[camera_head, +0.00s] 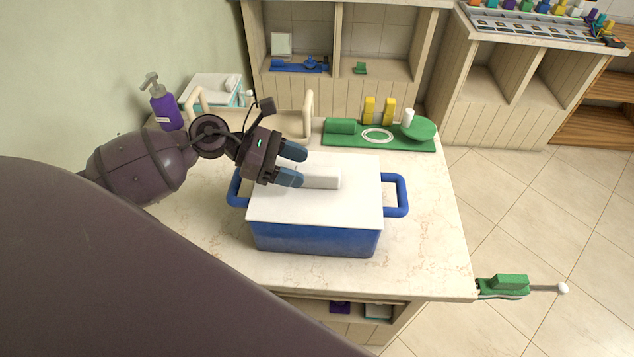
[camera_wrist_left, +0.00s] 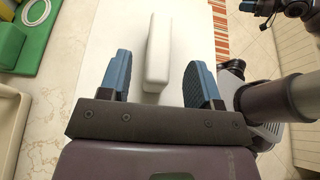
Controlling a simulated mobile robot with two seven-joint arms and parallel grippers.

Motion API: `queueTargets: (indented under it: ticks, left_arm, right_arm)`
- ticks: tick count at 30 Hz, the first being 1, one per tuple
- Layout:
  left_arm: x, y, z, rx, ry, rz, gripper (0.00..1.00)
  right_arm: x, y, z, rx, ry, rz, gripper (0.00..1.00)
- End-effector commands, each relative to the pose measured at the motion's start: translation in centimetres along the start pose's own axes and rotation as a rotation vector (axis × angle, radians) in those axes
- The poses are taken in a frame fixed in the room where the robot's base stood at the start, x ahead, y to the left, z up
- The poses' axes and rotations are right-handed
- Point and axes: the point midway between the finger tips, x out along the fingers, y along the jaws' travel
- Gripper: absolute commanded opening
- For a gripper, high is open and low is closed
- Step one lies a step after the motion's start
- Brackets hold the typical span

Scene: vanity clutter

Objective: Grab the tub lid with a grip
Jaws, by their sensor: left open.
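The tub is a blue box (camera_head: 315,238) with blue side handles, standing on the marble counter. Its white flat lid (camera_head: 315,207) lies on top and has a raised white bar handle (camera_head: 322,179). My left gripper (camera_head: 297,167) is over the lid at the left end of the bar, fingers pointing right, and hides that end in the head view. In the left wrist view the bar handle (camera_wrist_left: 159,50) lies between the two open blue fingers (camera_wrist_left: 161,82), with a gap on both sides. My right gripper is not clearly seen in the head view; a dark arm part shows at the wrist view's top right.
A green tray (camera_head: 350,141) with yellow blocks and a white ring lies behind the tub. A purple pump bottle (camera_head: 163,103) and a white box (camera_head: 212,90) stand at the back left. The marble counter (camera_head: 430,240) is clear right of the tub.

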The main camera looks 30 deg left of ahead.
Motion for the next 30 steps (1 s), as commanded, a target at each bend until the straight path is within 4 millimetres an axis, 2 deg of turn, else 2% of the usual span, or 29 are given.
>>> queueTargets:
  ticks: [7,17,27,28,30]
  left_arm:
    - [3.2,0.1,0.3,0.0,-0.002,0.0,0.57]
    - [3.9,0.1,0.1,0.001,0.001,0.001,0.57]
    - [3.8,0.1,0.1,0.001,0.0,0.0,0.07]
    - [3.8,0.1,0.1,0.001,0.0,0.0,0.03]
    - [3.8,0.1,0.2,0.001,0.0,0.001,0.03]
  right_arm:
    - [0.0,-0.1,-1.5,0.004,0.021,-0.002,0.43]
    - [0.1,-0.2,-1.7,0.006,0.023,-0.003,0.43]
    - [-0.4,-0.2,-0.8,0.007,0.007,0.0,0.43]
    - [-0.4,-0.1,-0.8,0.007,0.006,0.0,0.43]
    - [-0.4,-0.1,-0.7,0.006,0.004,0.0,0.43]
